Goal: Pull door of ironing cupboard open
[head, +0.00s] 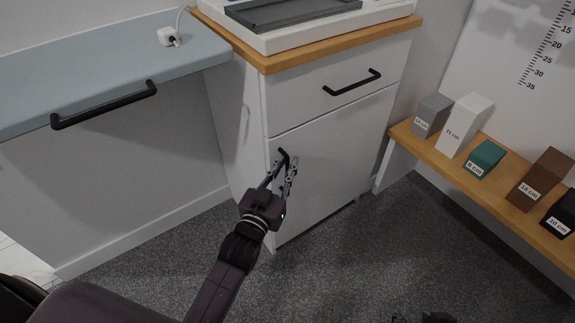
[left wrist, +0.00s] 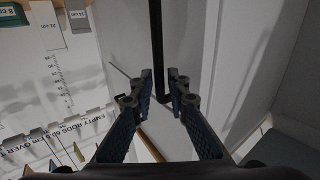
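The white cupboard door (head: 345,150) is below a drawer in the head view and looks shut. Its black handle (head: 283,154) is near the door's left edge. My left gripper (head: 283,172) is at this handle, its fingers apart on either side of it. In the left wrist view, the dark handle bar (left wrist: 156,40) runs down between the two fingertips of my left gripper (left wrist: 160,82). Gaps seem to remain beside the bar, though contact is hard to judge. Part of my right gripper (head: 425,318) shows at the bottom edge of the head view, mostly cut off.
The drawer above has a black handle (head: 352,82). A grey-blue desk (head: 110,65) with its own handle stands left. A wooden shelf (head: 400,136) with several labelled blocks is at the right. Dark carpet (head: 340,260) in front of the door is clear.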

